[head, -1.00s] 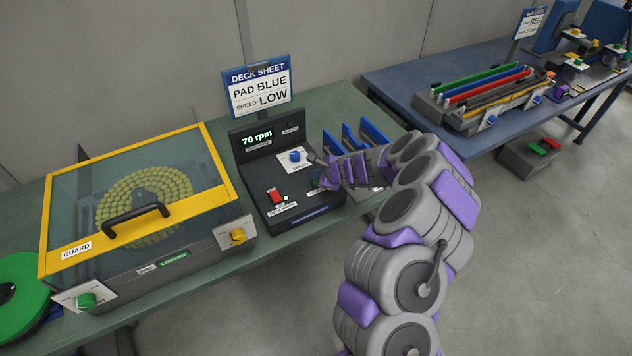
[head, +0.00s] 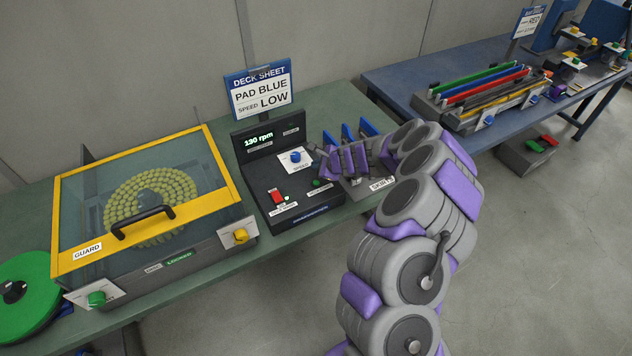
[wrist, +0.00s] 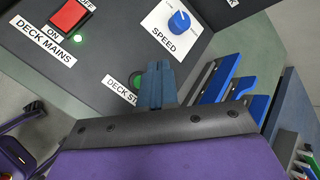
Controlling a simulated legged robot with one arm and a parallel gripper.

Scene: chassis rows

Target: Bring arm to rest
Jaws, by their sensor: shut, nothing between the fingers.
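My gripper (head: 320,152) is shut and empty. It hangs over the right side of the dark control console (head: 262,182), left of the blue-finned rack. The blue speed knob (wrist: 179,21) and red deck mains switch (wrist: 70,14) lie beyond. My arm is bent, reaching from the lower right. The console display (head: 258,140) reads 130 rpm.
A guarded deck (head: 75,262) with a yellow-framed clear lid stands shut on the green bench, left of the console. A sign (head: 260,92) reads pad blue, speed low. The blue rack (head: 368,130) is close to my gripper. A blue table (head: 395,82) stands behind right.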

